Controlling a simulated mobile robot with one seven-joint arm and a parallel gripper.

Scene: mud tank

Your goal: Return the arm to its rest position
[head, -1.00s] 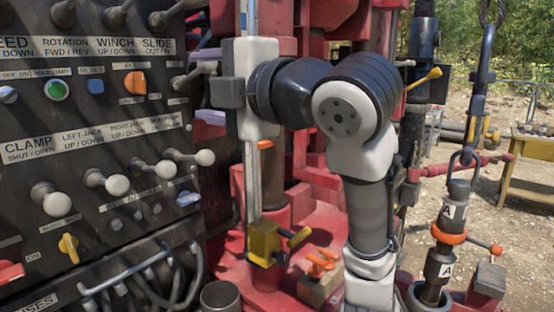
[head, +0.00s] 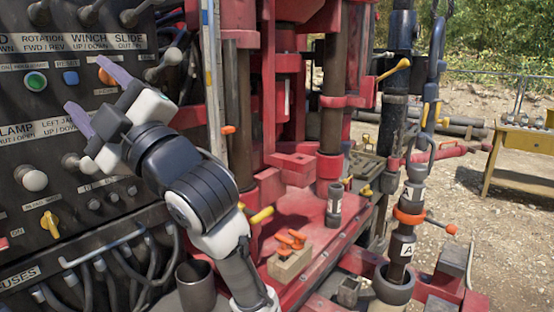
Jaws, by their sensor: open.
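My arm (head: 195,185) rises from the bottom of the head view and bends to the upper left. At its end, my gripper (head: 84,82) is open. Its two purple fingers are spread apart and point left, in front of the control panel (head: 140,210). Nothing shows between the fingers. The gripper body covers part of the panel's labels and levers. I cannot tell how far the fingertips are from the panel.
The red drill rig (head: 290,100) stands right of my arm. A wooden block with orange handles (head: 289,255) lies on its red deck. A pipe with an orange clamp (head: 405,230) hangs at right. A yellow table (head: 520,150) stands beyond on open gravel.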

